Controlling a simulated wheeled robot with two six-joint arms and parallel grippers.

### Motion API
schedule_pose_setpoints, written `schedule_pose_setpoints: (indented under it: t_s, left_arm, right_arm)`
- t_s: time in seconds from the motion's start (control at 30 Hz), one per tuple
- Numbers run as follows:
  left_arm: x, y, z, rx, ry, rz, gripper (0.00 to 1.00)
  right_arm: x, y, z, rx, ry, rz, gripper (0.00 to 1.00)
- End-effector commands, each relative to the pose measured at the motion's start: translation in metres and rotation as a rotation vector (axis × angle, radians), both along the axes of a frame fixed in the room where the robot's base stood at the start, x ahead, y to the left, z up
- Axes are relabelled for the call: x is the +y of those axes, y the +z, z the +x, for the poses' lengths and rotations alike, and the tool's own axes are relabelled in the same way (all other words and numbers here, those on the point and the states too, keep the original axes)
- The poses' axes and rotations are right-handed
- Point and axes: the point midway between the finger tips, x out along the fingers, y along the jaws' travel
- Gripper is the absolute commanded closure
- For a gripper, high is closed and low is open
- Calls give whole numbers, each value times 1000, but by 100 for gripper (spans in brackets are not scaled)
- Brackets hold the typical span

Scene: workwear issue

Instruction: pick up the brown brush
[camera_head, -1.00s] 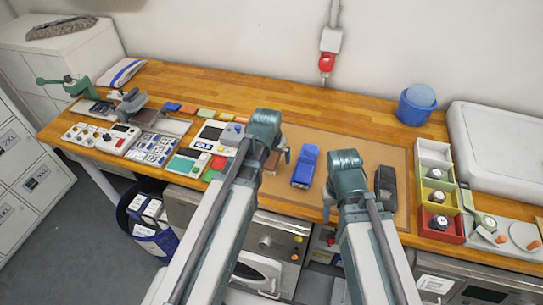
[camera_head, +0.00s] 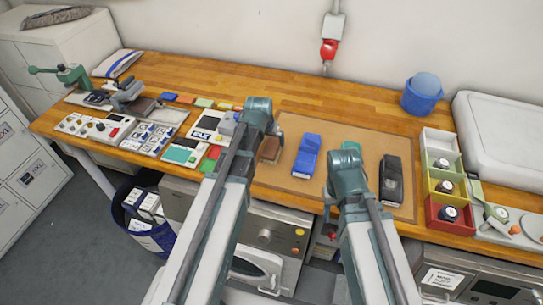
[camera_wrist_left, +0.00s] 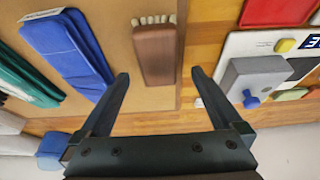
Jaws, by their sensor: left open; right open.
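The brown brush (camera_wrist_left: 155,55) lies on the tan mat in the left wrist view, with its pale bristles at the top. It also shows in the head view (camera_head: 271,149), partly hidden by my left gripper. My left gripper (camera_wrist_left: 160,75) is open and empty; its fingertips appear on either side of the brush's lower end in the left wrist view, not touching it. The height between them is hard to tell. My right gripper (camera_head: 346,170) is over the mat's front part, between the blue item and the black item; its fingers are mostly hidden.
A blue folded item (camera_head: 306,157) and a black item (camera_head: 391,180) lie on the tan mat (camera_head: 345,137). Coloured bins (camera_head: 440,150) stand to the right, with a blue cup (camera_head: 421,97) behind. Boxes and control panels (camera_head: 100,130) fill the bench's left.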

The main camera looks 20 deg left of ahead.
Motion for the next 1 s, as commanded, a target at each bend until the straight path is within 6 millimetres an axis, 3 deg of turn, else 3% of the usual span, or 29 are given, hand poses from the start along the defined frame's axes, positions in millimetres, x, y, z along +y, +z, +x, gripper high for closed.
schedule_pose_setpoints:
  t_s: [0.07,0.43,0.8,1.0]
  left_arm:
    - [0,-13,4,0,0,0,0]
    - [-1,-20,9,0,0,0,0]
    - [-3,-60,29,0,0,0,0]
    - [-4,-59,30,0,0,0,0]
  right_arm:
    - [0,-13,0,0,0,0,50]
    - [0,-20,0,0,-1,0,50]
    - [0,-60,0,0,0,0,50]
    - [0,-59,0,0,0,0,50]
